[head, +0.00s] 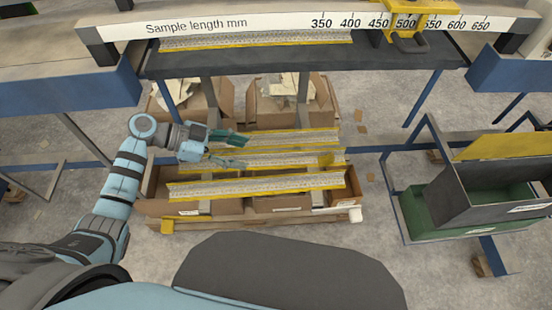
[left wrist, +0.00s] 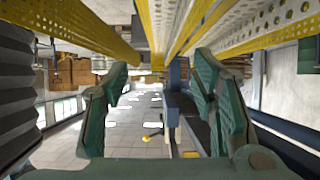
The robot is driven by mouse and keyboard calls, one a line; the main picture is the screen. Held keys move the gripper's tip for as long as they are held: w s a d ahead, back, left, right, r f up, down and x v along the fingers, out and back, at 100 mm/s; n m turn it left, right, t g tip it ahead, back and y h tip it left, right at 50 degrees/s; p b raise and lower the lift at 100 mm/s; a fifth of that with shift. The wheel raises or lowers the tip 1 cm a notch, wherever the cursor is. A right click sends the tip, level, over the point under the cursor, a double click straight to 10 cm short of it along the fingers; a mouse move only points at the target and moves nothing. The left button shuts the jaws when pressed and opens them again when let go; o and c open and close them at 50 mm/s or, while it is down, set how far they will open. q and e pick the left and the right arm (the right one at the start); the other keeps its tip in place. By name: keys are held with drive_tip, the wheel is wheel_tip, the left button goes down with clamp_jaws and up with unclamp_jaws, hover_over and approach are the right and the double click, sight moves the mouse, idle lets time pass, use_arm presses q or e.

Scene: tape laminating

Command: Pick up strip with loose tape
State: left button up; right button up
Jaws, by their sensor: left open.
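My left gripper (head: 238,151) is open at the left part of the far and middle strips. In the left wrist view my left gripper (left wrist: 160,75) has its fingers spread, with perforated yellow strips (left wrist: 250,25) above them. My right gripper is not in view.
A measuring bench with a white length scale (head: 250,25) and a yellow stop (head: 408,25) spans the back; another strip (head: 255,40) lies on it. Cardboard boxes (head: 225,98) with scraps stand beneath.

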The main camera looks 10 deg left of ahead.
use_arm(q)
approach(282, 163)
drive_tip(key=x, duration=0.4)
drive_tip(key=shift+w+f+p, duration=0.1)
drive_tip(key=shift+p, duration=0.25)
clamp_jaws()
